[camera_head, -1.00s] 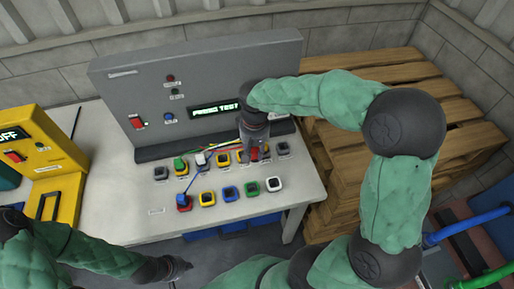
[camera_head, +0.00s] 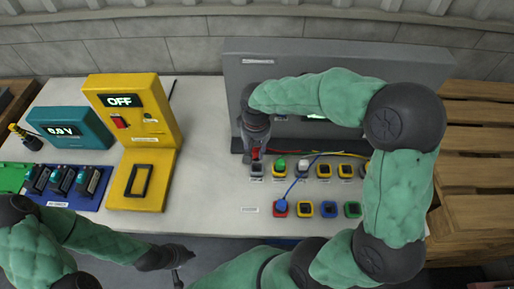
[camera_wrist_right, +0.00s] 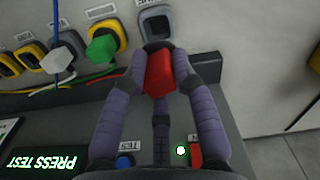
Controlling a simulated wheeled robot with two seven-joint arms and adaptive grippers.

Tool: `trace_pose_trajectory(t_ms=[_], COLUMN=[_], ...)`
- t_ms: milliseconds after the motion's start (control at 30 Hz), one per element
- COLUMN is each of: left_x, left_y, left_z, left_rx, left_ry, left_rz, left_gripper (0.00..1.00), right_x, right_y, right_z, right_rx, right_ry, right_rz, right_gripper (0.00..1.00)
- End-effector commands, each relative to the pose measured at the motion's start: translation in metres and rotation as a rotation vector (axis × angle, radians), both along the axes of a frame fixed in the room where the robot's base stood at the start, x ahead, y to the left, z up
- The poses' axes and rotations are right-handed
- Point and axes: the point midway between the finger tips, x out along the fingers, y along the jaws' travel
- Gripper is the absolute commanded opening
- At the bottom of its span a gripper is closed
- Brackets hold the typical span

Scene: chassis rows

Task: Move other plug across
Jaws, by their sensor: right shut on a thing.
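My right gripper (camera_head: 256,152) is shut on a red plug (camera_wrist_right: 160,72). It holds the plug by the grey socket (camera_head: 257,171) at the left end of the back row. In the right wrist view this grey socket (camera_wrist_right: 156,22) lies just beyond the plug; I cannot tell whether they touch. A green plug (camera_head: 281,163) and a white plug (camera_head: 303,165) sit in the sockets to its right. A blue plug (camera_head: 281,205) stands at the red socket in the front row. My left gripper (camera_head: 180,260) hangs at the front table edge, away from the sockets; its jaw opening is unclear.
A yellow power unit (camera_head: 135,115), a teal meter (camera_head: 72,130) and a blue tray (camera_head: 98,192) stand left. The table (camera_head: 205,160) between is clear.

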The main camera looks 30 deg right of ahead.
Motion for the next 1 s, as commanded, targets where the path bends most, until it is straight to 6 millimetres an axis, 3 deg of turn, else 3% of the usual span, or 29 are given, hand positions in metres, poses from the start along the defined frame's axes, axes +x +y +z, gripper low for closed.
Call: trace_pose_trajectory(t_ms=[600, 1000], left_x=[-0.001, -0.001], left_y=[0.0, 0.0], left_z=[-0.037, -0.038], left_rx=[0.0, 0.0], left_ry=[0.002, 0.001], left_rz=[-0.002, 0.0], left_gripper=[0.0, 0.0], right_x=[0.0, 0.0], right_y=[0.0, 0.0], right_z=[-0.044, -0.046], right_rx=[0.0, 0.0], right_ry=[0.001, 0.0], right_rz=[0.0, 0.0], right_gripper=[0.0, 0.0])
